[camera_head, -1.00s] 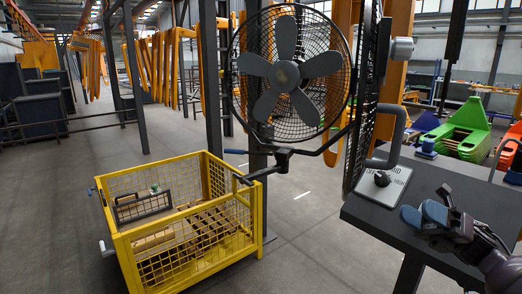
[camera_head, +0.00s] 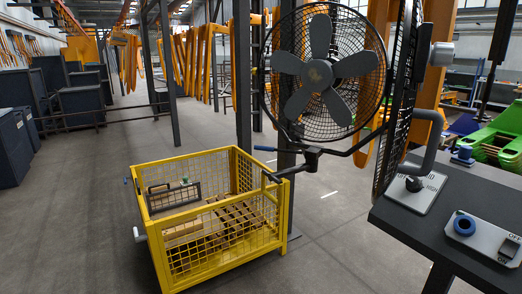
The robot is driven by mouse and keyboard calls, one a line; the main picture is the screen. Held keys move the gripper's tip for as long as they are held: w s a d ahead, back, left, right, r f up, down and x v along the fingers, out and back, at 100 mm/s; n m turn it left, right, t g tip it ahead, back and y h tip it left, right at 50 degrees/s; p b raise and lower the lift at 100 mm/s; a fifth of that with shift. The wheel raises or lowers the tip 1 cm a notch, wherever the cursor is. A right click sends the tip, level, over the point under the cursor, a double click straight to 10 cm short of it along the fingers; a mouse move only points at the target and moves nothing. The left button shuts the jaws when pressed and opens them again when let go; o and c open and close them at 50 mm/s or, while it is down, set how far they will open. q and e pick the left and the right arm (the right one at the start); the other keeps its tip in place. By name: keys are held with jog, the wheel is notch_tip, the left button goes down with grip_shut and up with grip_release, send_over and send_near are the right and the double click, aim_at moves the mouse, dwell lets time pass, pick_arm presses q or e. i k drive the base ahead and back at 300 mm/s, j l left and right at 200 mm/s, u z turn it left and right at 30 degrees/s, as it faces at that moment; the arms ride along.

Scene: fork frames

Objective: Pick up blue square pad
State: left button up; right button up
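No object that I can clearly tell as a blue square pad shows in the head view. A small blue block-like thing (camera_head: 464,155) is at the right, beyond the dark table; it is too small to tell what it is. Neither of my grippers is in view.
The dark table (camera_head: 420,222) fills the lower right, with a grey plate and black knob (camera_head: 414,184). A large fan (camera_head: 325,75) stands left of it. A yellow mesh crate (camera_head: 215,255) is on the floor. Floor at left is open.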

aim_at(462, 158)
jog(key=z, duration=0.85)
jog(key=l+u, duration=0.1)
jog(key=u, duration=0.25)
jog(key=l+u, duration=0.15)
jog(key=u, duration=0.2)
jog(key=l+u, duration=0.15)
jog(key=u, duration=0.2)
jog(key=l+u, duration=0.25)
jog(key=l, duration=0.2)
jog(key=l+u, duration=0.25)
jog(key=l, duration=0.15)
jog(key=k+l, duration=0.1)
jog(key=l, duration=0.35)
jog(key=k+l+u, duration=0.1)
jog(key=l, duration=0.35)
jog(key=k+l, duration=0.15)
jog(key=l, duration=0.3)
jog(key=u, duration=0.05)
